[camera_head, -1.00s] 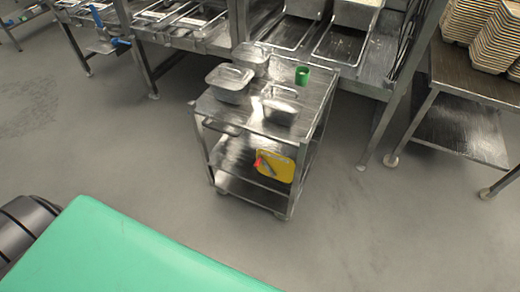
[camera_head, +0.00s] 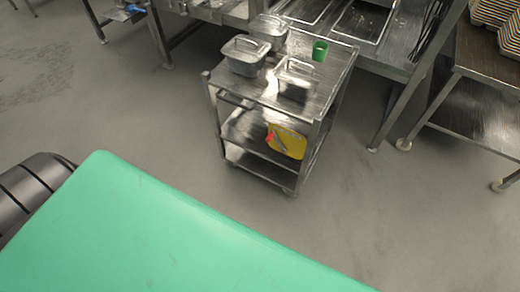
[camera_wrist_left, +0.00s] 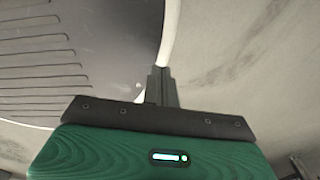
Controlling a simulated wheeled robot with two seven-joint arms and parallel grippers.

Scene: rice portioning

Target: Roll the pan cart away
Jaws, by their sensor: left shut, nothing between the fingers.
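The pan cart (camera_head: 318,120) is a steel trolley with a top and lower shelves, standing on the floor at the centre of the head view. Its near-left handle bar (camera_head: 236,101) faces me. My left gripper (camera_wrist_left: 161,86) shows only in the left wrist view, shut and empty, apart from the cart. My right gripper is in neither view.
Steel counters (camera_head: 360,55) stand close behind the cart. A side table (camera_head: 475,110) with stacked trays (camera_head: 495,15) is at the right. The floor left and in front is clear.

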